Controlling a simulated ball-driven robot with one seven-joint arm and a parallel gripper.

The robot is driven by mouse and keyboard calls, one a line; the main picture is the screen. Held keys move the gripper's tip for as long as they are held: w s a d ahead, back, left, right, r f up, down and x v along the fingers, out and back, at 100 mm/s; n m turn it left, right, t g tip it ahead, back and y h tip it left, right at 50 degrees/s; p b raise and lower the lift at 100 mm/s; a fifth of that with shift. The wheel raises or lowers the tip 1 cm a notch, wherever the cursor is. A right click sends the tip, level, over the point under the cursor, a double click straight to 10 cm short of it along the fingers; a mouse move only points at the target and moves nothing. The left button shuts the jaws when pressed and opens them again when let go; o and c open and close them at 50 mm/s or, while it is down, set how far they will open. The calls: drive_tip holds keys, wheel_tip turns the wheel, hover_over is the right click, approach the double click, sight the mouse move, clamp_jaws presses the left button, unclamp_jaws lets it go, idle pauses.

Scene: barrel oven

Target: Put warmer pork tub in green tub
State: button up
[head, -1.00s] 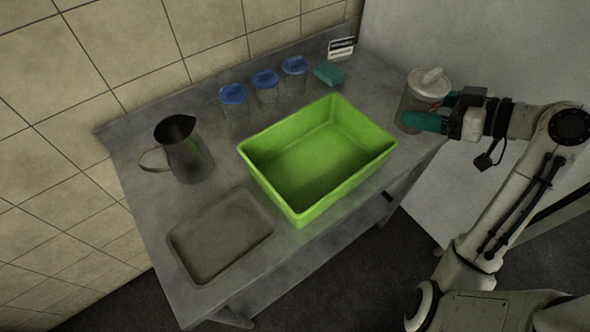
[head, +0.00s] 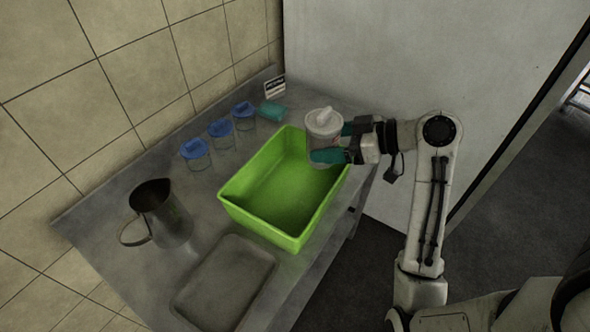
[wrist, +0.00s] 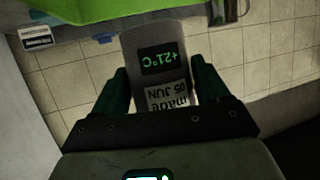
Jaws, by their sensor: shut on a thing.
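The green tub (head: 262,222) stands on the metal table, open at the top and empty as far as I can see. The held tub is at its far right corner, overlapping the rim in the head view. I cannot tell its exact height above the rim.
Several blue-lidded jars (head: 220,128) stand along the back of the table. A teal block (head: 272,111) and a small sign (head: 275,88) are near the back corner. A metal jug (head: 160,214) and a grey tray (head: 224,283) are left and in front of the green tub.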

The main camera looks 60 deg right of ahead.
drive_tip(key=w+a+f+p, duration=0.1)
drive_tip(key=w+a+f, duration=0.1)
drive_tip(key=w+f, duration=0.4)
wheel_tip(320, 180, down, 4)
drive_tip(key=shift+w+r, duration=0.1)
drive_tip(key=shift+w, duration=0.2)
drive_tip(key=shift+a+f+b, duration=0.1)
drive_tip(key=shift+f+b, duration=0.3)
drive_tip(key=shift+f, duration=0.25)
drive_tip(key=o, duration=1.5)
drive_tip(key=shift+c, duration=0.2)
